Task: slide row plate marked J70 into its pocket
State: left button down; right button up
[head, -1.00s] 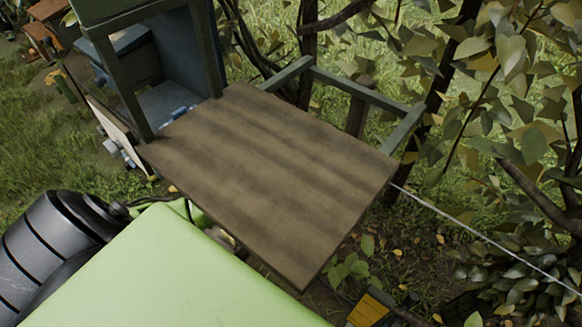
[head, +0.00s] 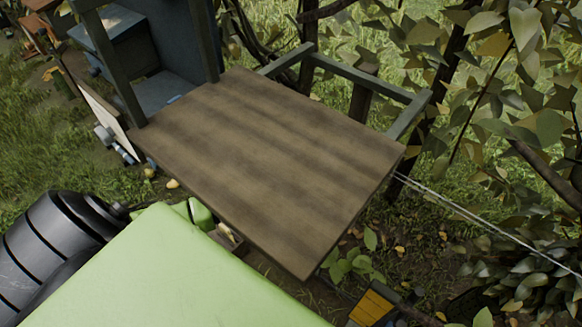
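I cannot make out a row plate marked J70 or its pocket in the head view. A pale board (head: 107,122) stands edge-on at the left of the blue-grey cabinet, and no marking on it can be read. Neither of my grippers is in view. A dark ribbed part of my own arm shows at the lower left.
A bare brown wooden tabletop (head: 270,165) fills the middle. The open blue-grey cabinet (head: 172,92) stands behind its left end, and a grey-green rail frame (head: 365,92) behind its right. A pale line (head: 480,220) runs to the right. Leafy branches (head: 520,70) crowd the right.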

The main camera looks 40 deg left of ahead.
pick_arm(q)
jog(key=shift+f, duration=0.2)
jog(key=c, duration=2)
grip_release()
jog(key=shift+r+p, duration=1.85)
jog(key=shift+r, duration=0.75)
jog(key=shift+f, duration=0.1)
